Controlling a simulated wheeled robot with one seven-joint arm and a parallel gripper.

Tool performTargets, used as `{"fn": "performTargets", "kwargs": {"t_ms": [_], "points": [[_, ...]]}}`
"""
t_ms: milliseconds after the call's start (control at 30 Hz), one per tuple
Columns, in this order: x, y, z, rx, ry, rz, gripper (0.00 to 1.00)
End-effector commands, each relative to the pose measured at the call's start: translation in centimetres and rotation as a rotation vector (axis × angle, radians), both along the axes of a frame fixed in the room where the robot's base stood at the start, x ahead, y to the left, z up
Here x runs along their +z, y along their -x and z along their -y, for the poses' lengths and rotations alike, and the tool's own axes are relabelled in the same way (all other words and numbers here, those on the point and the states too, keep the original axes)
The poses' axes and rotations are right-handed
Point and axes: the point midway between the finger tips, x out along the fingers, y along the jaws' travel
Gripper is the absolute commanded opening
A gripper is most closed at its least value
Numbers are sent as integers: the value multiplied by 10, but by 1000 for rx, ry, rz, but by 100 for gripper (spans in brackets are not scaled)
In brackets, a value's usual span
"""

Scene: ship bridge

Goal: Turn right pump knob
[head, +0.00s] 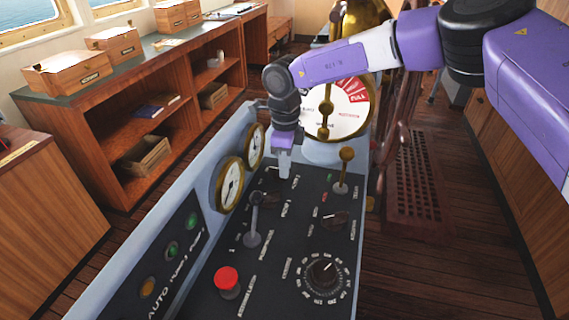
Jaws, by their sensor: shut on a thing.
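My gripper (285,172) points down over the far end of the dark control panel (262,275). Its fingers are closed on a small black knob (271,173), which they mostly hide. I cannot read the label beside this knob. Another black knob (333,219) sits nearer on the right side of the panel, apart from my gripper.
A grey lever (254,225), a brass-topped lever (345,170), a red button (228,280) and a large numbered dial (323,272) stand on the panel. Brass gauges (230,184) line its left side. A brass telegraph (335,108) stands behind.

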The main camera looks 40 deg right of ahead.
Motion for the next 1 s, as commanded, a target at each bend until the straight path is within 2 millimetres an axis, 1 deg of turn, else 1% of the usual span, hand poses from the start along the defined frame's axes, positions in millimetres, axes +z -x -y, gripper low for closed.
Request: {"fn": "performTargets", "kwargs": {"t_ms": [200, 500, 733, 1000], "points": [[0, -2, 2, 184, -1, -1, 0], [0, -4, 4, 369, 0, -1, 0], [0, -5, 4, 437, -1, -1, 0], [0, -6, 4, 457, -1, 1, 0]]}}
